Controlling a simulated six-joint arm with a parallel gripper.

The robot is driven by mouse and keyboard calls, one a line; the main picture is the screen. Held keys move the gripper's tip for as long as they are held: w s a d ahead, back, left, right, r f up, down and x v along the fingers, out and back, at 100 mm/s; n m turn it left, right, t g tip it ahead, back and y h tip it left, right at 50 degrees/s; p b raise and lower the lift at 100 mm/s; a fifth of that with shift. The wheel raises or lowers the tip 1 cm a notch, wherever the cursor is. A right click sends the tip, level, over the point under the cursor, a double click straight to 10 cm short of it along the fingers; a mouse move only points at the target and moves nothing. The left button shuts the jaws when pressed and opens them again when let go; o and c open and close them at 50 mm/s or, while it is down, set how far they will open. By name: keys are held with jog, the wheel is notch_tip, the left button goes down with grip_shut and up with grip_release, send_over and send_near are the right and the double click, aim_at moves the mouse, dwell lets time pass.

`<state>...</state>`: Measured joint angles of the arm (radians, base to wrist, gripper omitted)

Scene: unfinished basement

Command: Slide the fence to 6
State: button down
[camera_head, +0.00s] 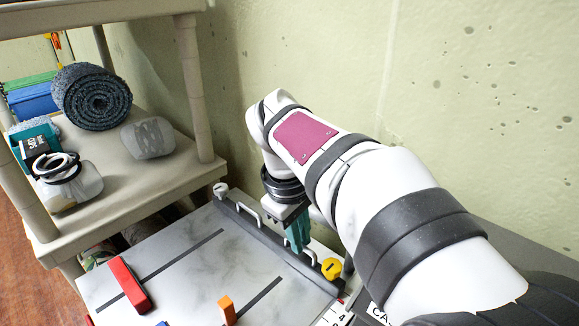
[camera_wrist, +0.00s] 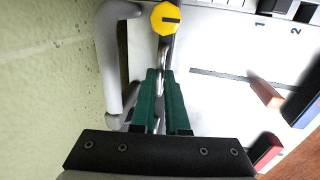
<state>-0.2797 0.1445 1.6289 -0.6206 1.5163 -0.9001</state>
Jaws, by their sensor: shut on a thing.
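The fence (camera_head: 262,231) is a long dark grey bar with light handles, lying along the wall side of a pale marbled board (camera_head: 190,262). A yellow knob (camera_head: 331,268) sits at its near end; the knob also shows in the wrist view (camera_wrist: 165,18) with a dark mark on it. My gripper (camera_head: 298,240) has green fingers, closed on the fence near the knob; the fingers hide the exact grip. The fingers also show in the wrist view (camera_wrist: 161,75). A number scale (camera_wrist: 277,16) shows 1 and 2 in the wrist view; 6 is not readable.
A red block (camera_head: 130,284) and an orange block (camera_head: 227,310) stand on the board near dark slots. A shelf (camera_head: 130,195) at left holds a rolled mat (camera_head: 91,97) and stones. A concrete wall (camera_head: 470,110) stands close behind my arm.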

dwell(0.8)
jog(key=s+a, duration=0.2)
jog(key=a, duration=0.1)
jog(key=shift+s, duration=0.4)
jog(key=c, duration=0.9)
grip_release()
jog(key=shift+d, duration=0.1)
jog(key=shift+r, duration=0.1)
jog(key=r, duration=0.5)
jog(key=s+a+r, duration=0.1)
jog(key=r, duration=0.4)
jog(key=s+a+r, duration=0.1)
jog(key=r, duration=0.4)
jog(key=shift+s+a+r, duration=0.1)
jog(key=shift+r, duration=0.05)
